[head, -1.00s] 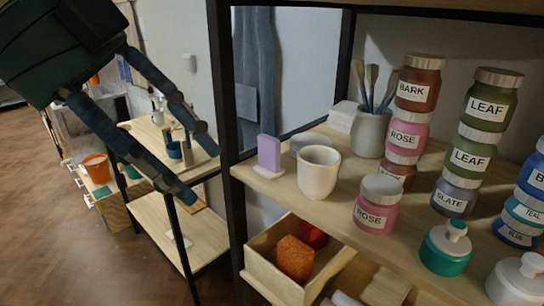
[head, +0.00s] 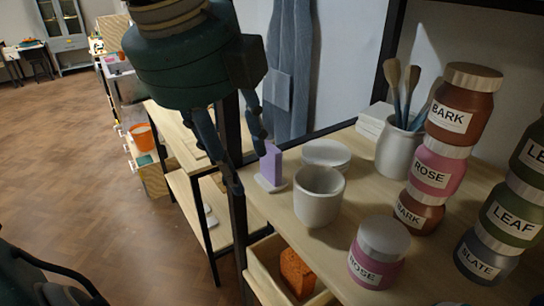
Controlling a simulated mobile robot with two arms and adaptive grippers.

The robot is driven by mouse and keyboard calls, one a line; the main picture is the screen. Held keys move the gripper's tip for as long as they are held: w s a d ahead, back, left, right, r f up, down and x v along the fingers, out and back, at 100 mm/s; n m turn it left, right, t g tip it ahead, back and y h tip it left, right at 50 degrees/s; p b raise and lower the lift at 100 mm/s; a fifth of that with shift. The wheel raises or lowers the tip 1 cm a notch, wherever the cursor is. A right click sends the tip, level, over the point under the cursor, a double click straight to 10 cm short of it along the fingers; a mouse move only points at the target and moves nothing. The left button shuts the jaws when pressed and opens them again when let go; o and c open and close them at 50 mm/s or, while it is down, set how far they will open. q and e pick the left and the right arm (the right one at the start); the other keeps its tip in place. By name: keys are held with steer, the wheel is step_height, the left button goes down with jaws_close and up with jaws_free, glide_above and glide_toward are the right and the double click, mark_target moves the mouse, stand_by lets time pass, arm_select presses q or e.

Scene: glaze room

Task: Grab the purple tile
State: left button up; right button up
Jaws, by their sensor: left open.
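The purple tile (head: 273,163) stands upright on a small white base (head: 268,184) at the left end of the wooden shelf in the head view. My left gripper (head: 249,168) is open and points down just left of the tile. One finger hangs over the shelf's left edge and the other is close to the tile's upper left side. I cannot tell whether that finger touches it. Nothing is held between the fingers.
A white cup (head: 318,197) and a stack of white dishes (head: 327,155) stand close right of the tile. Labelled jars and a brush pot (head: 396,150) are farther right. A dark shelf post (head: 238,225) is beside the gripper. An orange block (head: 297,270) lies in a lower box.

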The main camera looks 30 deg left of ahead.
mark_target(266, 158)
arm_select(q)
steer(key=w+f+p, duration=0.1)
steer(key=w, duration=0.1)
steer(key=w+p, duration=0.1)
steer(key=w, duration=0.2)
steer(key=w+f+p, duration=0.1)
steer(key=w, duration=0.1)
steer(key=shift+w+a+f, duration=0.15)
steer(key=shift+w+f, duration=0.15)
steer(key=shift+s+f, duration=0.1)
steer(key=shift+f, duration=0.05)
steer(key=c, duration=1.2)
steer(key=shift+s, duration=0.1)
arm_select(e)
steer(key=r, duration=0.2)
steer(key=w+r, duration=0.1)
steer(key=shift+a+r, duration=0.15)
steer(key=shift+r, duration=0.2)
